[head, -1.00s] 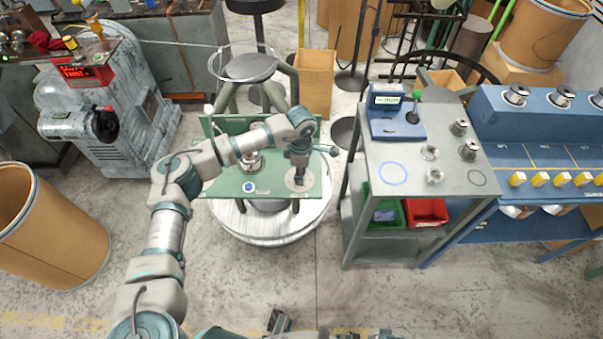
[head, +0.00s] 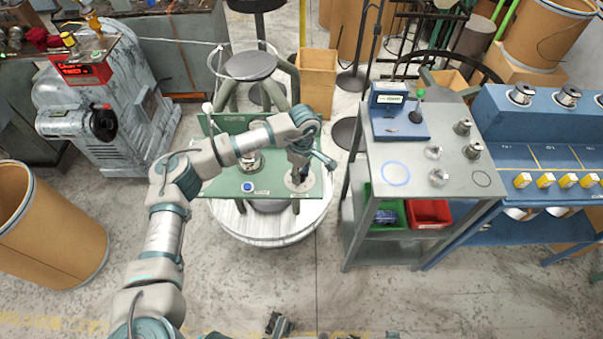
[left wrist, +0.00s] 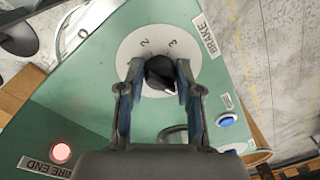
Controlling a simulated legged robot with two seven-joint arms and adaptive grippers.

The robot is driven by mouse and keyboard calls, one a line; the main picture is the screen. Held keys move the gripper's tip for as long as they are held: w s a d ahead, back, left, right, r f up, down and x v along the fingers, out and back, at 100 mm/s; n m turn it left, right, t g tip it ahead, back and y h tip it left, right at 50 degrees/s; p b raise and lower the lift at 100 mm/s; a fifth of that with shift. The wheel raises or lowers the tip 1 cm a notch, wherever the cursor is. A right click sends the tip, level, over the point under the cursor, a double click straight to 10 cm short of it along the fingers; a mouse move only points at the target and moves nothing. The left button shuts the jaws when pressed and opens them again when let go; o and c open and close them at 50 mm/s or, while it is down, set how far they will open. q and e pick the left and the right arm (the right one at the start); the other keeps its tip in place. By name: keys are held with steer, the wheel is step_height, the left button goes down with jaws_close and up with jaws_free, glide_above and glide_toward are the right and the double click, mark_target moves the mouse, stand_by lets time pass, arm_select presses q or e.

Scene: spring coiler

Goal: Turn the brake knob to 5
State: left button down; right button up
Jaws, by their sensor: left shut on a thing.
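The brake knob (left wrist: 160,73) is a dark round knob on a pale dial (left wrist: 192,50) beside a "BRAKE" label, seen in the left wrist view. The numbers 2 and 3 show on the dial; the rest of its scale is hidden by my gripper. My left gripper (left wrist: 158,80) is shut on the knob, one finger on each side. In the head view my left gripper (head: 300,178) points down at the dial on the right part of the green panel (head: 225,185). The right gripper (head: 278,325) shows at the bottom edge, too small to judge.
A grey bench (head: 385,225) with a blue scale and metal weights stands to the right. A cardboard drum (head: 45,230) stands at the left.

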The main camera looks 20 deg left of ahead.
arm_select(q)
steer(key=shift+w+r, duration=0.1)
steer(key=c, duration=0.9)
jaws_free()
steer(key=shift+o, duration=0.6)
steer(key=shift+a, duration=0.1)
step_height(320, 180, up, 12)
steer(key=shift+w+f, duration=0.2)
steer(key=shift+w, duration=0.25)
